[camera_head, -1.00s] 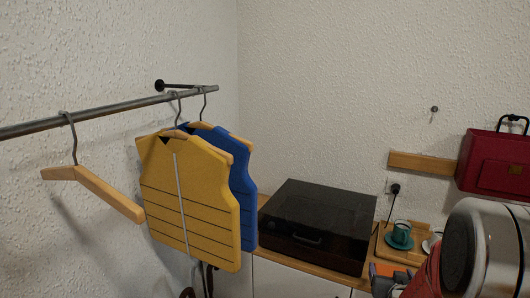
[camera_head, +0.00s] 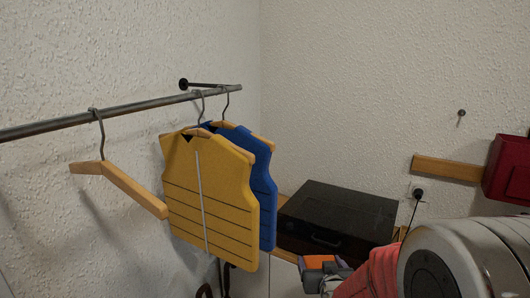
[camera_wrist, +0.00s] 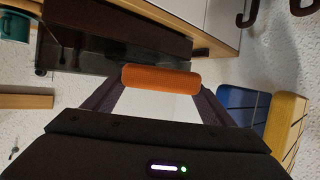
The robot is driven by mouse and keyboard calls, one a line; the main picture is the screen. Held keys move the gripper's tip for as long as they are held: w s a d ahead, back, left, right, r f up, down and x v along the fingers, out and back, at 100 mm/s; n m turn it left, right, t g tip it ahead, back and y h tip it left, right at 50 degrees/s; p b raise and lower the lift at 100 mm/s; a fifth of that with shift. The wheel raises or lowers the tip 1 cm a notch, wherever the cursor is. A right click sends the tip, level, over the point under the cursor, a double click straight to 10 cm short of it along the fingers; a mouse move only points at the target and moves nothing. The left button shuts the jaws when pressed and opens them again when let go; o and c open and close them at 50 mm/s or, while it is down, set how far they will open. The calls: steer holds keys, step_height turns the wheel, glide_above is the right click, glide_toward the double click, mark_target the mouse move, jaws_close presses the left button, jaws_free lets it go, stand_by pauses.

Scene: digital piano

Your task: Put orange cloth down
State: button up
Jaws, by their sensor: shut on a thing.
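The orange cloth (camera_wrist: 160,77) is a rolled bundle between my fingertips in the wrist view. My gripper (camera_wrist: 158,85) is shut on it, with one dark finger at each end of the roll. In the head view the cloth (camera_head: 320,262) shows as a small orange patch in my gripper (camera_head: 326,271), at the bottom, in front of the black box. My arm hides part of the view at the lower right. I cannot tell the exact height of the cloth above the surfaces.
A black box (camera_head: 338,215) stands on a wooden-topped cabinet. Yellow (camera_head: 212,200) and blue (camera_head: 262,190) vests hang from a wall rail (camera_head: 150,106), beside an empty hanger (camera_head: 125,185). A red bag (camera_head: 508,170) is at the right. A teal cup (camera_wrist: 14,25) shows in the wrist view.

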stand_by(0.3)
steer(key=s+f, duration=0.5)
steer(key=f, duration=0.1)
steer(key=shift+f, duration=0.15)
steer(key=shift+a, duration=0.1)
stand_by(0.4)
